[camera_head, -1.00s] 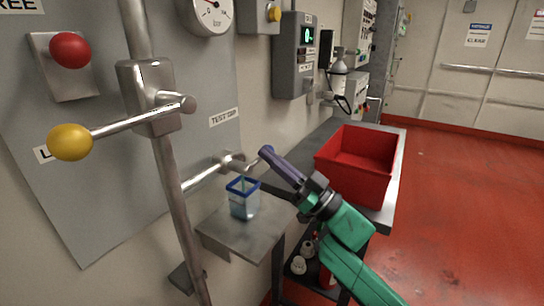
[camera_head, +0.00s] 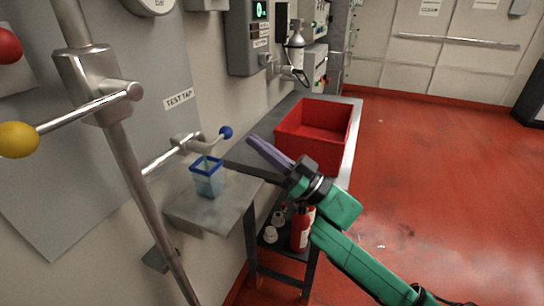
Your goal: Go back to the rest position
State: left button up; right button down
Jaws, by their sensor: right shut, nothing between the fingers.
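My right gripper (camera_head: 240,151) comes in from the lower right on its green arm link. It is shut with nothing in it, and its purple and dark fingers reach over the shelf, right of the cup. The clear cup with a blue rim (camera_head: 208,180) stands upright on the small metal shelf (camera_head: 205,213). The test tap with a blue knob (camera_head: 225,132) is on the wall above the cup. The gripper appears apart from the knob. My left gripper is not in view.
A red crate (camera_head: 325,148) sits on the grey bench behind my gripper. Red bottles (camera_head: 300,230) and white-capped items stand on the lower rack. A metal pole (camera_head: 140,185) with a yellow-knobbed lever (camera_head: 18,140) stands at left. Red floor at right is clear.

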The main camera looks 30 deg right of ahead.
jog(key=s+d+f+m+g+h, duration=0.1)
jog(key=d+f+m+g+h, duration=0.25)
jog(key=f+h, duration=0.6)
jog(key=d+f+m+g+h, duration=0.2)
jog(key=f+m+h, duration=0.2)
jog(key=f, duration=1.1)
jog(key=s+a+f+n+g+h, duration=0.1)
jog(key=s+a+f+n+g, duration=0.15)
jog(key=s+f+g, duration=1)
jog(key=s+f+t+p, duration=0.1)
jog(key=s+f+p, duration=0.15)
jog(key=f, duration=0.75)
jog(key=s+f+p, duration=0.1)
jog(key=s+f, duration=0.3)
jog(key=f, duration=0.5)
pick_arm(q)
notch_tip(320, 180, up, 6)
jog(key=p, duration=0.3)
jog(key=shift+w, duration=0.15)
pick_arm(e)
jog(key=s+d+f, duration=0.1)
jog(key=s+f, duration=0.4)
jog(key=s, duration=0.3)
jog(key=s+d+f+g, duration=0.1)
jog(key=s+f, duration=0.4)
jog(key=s, duration=0.3)
jog(key=shift+d+f, duration=0.3)
jog(key=shift+f, duration=0.1)
